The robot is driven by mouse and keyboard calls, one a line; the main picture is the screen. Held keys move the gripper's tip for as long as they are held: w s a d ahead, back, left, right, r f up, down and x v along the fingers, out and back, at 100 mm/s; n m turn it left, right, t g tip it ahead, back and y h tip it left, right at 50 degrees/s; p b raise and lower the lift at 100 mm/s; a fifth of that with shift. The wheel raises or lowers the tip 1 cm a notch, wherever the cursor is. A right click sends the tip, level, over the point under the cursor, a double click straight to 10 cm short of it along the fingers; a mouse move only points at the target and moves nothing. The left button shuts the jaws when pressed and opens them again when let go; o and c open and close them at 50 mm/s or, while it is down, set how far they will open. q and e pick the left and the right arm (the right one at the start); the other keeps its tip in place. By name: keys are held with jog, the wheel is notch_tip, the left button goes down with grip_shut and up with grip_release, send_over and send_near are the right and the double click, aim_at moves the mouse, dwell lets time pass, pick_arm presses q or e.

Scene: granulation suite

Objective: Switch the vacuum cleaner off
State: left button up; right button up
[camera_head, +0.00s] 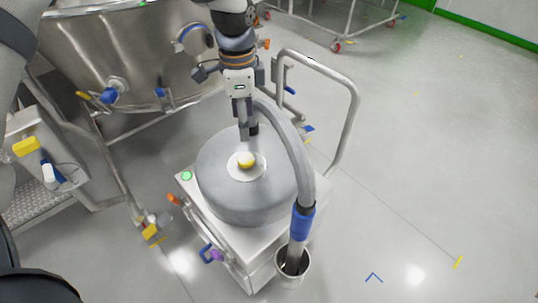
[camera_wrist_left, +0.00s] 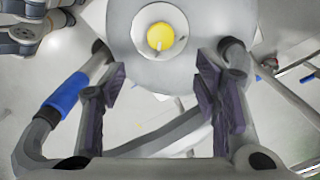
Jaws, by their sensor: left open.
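The vacuum cleaner has a grey round drum (camera_head: 220,195) on a white boxy base (camera_head: 232,247). A yellow knob (camera_head: 246,160) sits on a white disc (camera_head: 238,174) at the middle of the drum's top. The knob (camera_wrist_left: 160,37) also shows in the left wrist view, with a small pale mark on it. A round green light (camera_head: 186,176) glows on the base's top corner. My left gripper (camera_head: 246,132) points down above the knob, apart from it. In the wrist view its two fingers (camera_wrist_left: 160,72) are spread with nothing between them. My right gripper is not in view.
A grey hose (camera_head: 294,150) arches close beside my left gripper to a blue cuff (camera_head: 302,222) in a metal cup (camera_head: 292,268). A bent handle rail (camera_head: 353,110) stands behind right. A steel vessel (camera_head: 140,45) is at the back left. Floor is open at right.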

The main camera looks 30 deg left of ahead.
aim_at(246, 158)
pick_arm(q)
jog(key=f, duration=0.6)
jog(key=f+b, duration=0.1)
jog(key=f, duration=0.5)
jog(key=shift+s+a, duration=0.1)
jog(key=shift+a, duration=0.1)
jog(key=c, duration=1.1)
